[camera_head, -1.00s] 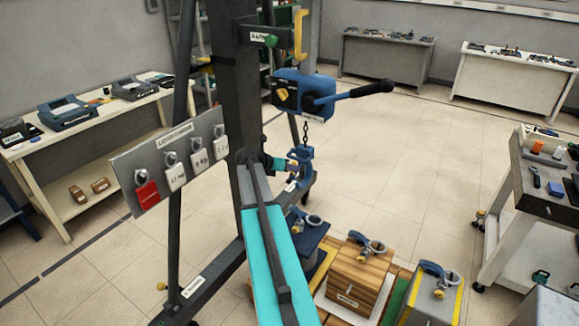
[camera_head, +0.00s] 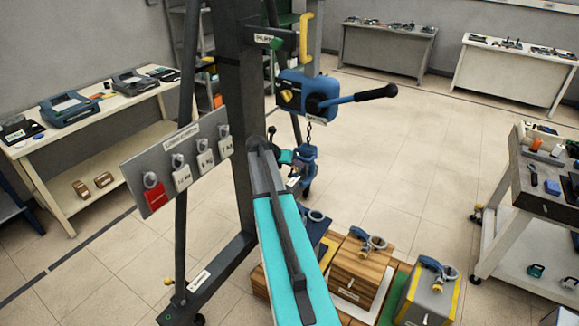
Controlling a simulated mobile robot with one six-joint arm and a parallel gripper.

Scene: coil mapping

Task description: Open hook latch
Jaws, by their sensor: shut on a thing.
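A blue hook (camera_head: 307,164) hangs on a short chain (camera_head: 309,133) below a blue lever hoist (camera_head: 300,92). My gripper (camera_head: 291,161) is at the left side of the hook, at about its height, and touches it or its latch. It is shut on a small part there, which looks to be the hook latch. My own arm covers part of the view, and the fingertips are small and partly hidden. I cannot tell the latch's angle.
The hoist's lever (camera_head: 362,96) sticks out to the right. A dark upright post (camera_head: 240,110) stands left of the hook. A tag board (camera_head: 178,167) is at left. Below are a wooden block (camera_head: 357,268) and a grey-yellow block (camera_head: 430,293) with shackles.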

